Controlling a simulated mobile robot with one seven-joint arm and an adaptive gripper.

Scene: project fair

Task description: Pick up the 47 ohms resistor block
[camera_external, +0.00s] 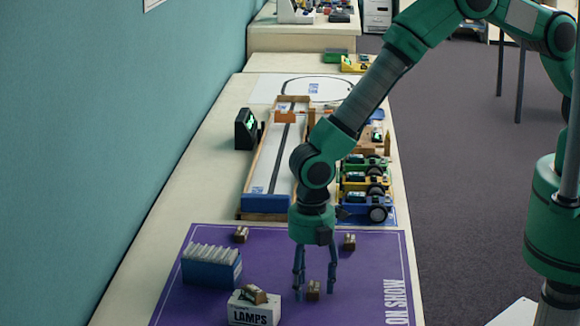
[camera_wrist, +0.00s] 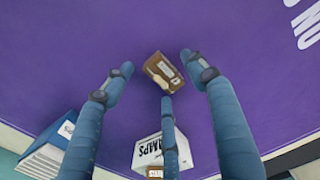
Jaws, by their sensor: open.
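Small brown blocks stand on the purple mat (camera_external: 365,290); their markings are too small to read, so I cannot tell which is 47 ohms. One block (camera_external: 313,290) is between my gripper's fingers in the external view; it also shows in the wrist view (camera_wrist: 160,70), tilted in the picture, with a pale part on its side. My gripper (camera_external: 315,284) points down over it with fingers spread, open and empty. Other blocks are at the back left (camera_external: 241,234), back right (camera_external: 349,241) and on top of the white LAMPS box (camera_external: 253,294).
The white LAMPS box (camera_external: 252,314) stands close left of my gripper. A blue box of upright cards (camera_external: 211,270) is farther left. Behind the mat are a wooden track (camera_external: 272,165), small wheeled vehicles (camera_external: 365,190) and a dark display (camera_external: 246,130). The mat's right side is clear.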

